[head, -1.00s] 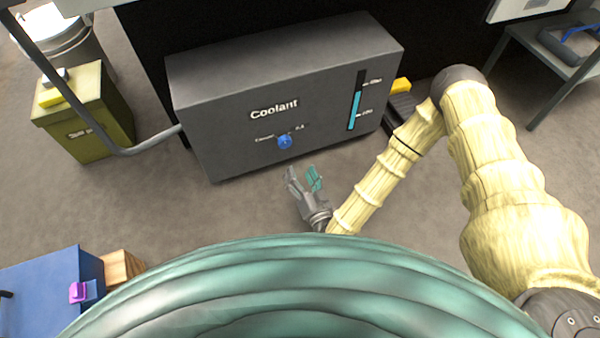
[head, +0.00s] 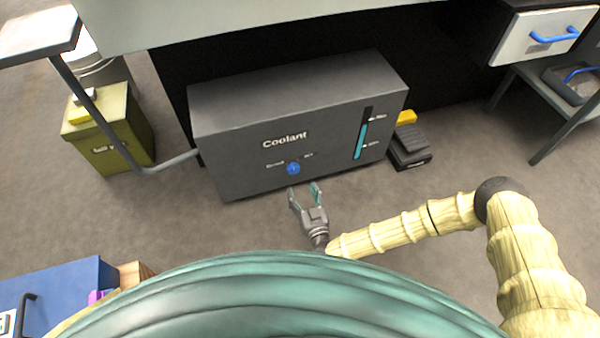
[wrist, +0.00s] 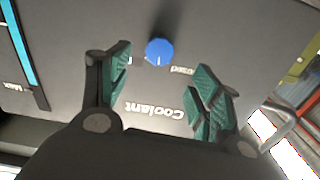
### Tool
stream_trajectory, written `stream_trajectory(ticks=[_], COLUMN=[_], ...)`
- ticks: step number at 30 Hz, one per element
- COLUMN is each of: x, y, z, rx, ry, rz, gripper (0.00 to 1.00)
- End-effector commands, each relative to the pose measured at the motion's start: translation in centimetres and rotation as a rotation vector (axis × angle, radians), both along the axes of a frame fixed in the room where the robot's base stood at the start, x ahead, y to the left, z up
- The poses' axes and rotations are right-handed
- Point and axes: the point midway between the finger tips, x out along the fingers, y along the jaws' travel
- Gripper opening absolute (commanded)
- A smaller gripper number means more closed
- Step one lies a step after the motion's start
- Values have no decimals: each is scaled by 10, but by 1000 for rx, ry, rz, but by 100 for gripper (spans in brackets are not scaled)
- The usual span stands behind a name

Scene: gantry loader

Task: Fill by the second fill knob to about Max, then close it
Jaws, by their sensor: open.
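The dark grey Coolant tank (head: 240,130) stands on the floor ahead. Its blue round knob (head: 293,169) sits low on the front face, with small position labels around it. The gauge (head: 363,133) at the right of the face shows a cyan column reaching close to the upper mark. My gripper (head: 305,188) is open and empty, just in front of and below the knob. In the wrist view the blue knob (wrist: 159,52) appears beyond and between the open fingertips, apart from them. The cyan gauge column (wrist: 20,45) shows at the left there.
An olive bin (head: 110,130) stands left of the tank, with a bent grey pipe (head: 165,163) between them. A black pedal (head: 409,147) with a yellow part lies right of the tank. A blue cabinet (head: 65,290) is at lower left.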

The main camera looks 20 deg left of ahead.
Motion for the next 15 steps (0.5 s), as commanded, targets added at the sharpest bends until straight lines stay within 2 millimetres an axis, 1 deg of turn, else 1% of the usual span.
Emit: stream_trajectory(ticks=[1,9,15], x=[7,43,63], y=[4,28,41], z=[-3,-3,-2], rx=[0,2,1], ry=[-1,-1,0], rz=[-2,-2,-3], gripper=[63,63,63])
